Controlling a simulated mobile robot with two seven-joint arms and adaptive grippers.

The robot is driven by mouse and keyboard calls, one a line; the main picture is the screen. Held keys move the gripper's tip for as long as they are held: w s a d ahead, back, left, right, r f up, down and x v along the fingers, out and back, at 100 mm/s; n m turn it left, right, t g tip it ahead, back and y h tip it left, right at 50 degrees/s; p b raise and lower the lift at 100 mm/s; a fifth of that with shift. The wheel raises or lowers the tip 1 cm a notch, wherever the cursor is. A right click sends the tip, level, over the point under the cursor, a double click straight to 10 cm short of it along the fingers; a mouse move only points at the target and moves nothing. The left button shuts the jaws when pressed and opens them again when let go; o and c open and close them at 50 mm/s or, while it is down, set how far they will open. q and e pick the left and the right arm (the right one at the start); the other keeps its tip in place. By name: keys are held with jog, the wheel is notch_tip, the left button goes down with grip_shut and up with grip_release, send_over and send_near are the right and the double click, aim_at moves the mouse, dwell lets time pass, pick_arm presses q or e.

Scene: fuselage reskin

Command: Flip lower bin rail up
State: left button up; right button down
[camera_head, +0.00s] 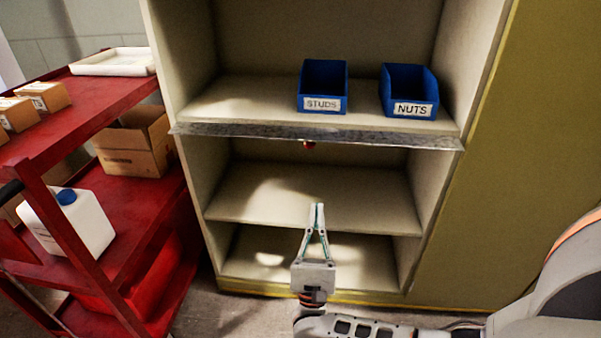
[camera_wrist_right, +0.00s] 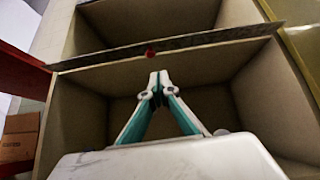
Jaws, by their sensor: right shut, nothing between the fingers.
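The lower bin rail (camera_head: 400,139) is a long grey metal strip across the front edge of the shelf that bears the blue bins. In the head view it lies folded outward, nearly flat. A small red knob (camera_head: 309,145) sits under its middle. The rail also shows in the right wrist view (camera_wrist_right: 215,40), with the red knob (camera_wrist_right: 151,53) beyond the fingertips. My right gripper (camera_head: 318,206) is shut and empty, in front of the shelves and below the rail, apart from it. It also shows in the right wrist view (camera_wrist_right: 159,76). My left gripper is not in view.
Blue bins labelled STUDS (camera_head: 323,87) and NUTS (camera_head: 408,92) stand behind the rail. The lower shelves (camera_head: 310,195) are empty. A red cart (camera_head: 119,218) with boxes and a white jug (camera_head: 70,221) stands at the left.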

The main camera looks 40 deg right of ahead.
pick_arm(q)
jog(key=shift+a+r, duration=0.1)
pick_arm(e)
jog(key=shift+d+m+g+h, duration=0.2)
jog(key=shift+m+g+h, duration=0.15)
jog(key=shift+m, duration=0.25)
jog(key=p, duration=0.1)
send_near(322, 137)
jog(key=w+d+r, duration=0.2)
jog(key=w+d, duration=0.1)
jog(key=shift+d+r, duration=0.3)
jog(key=shift+r, duration=0.1)
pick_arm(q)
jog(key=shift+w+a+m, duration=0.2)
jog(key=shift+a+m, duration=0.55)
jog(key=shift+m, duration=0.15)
pick_arm(e)
jog(key=shift+s+r, duration=0.1)
jog(key=shift+r, duration=0.5)
pick_arm(q)
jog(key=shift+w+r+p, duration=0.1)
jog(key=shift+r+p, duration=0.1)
jog(key=shift+p, duration=0.1)
pick_arm(e)
jog(key=shift+a, duration=0.1)
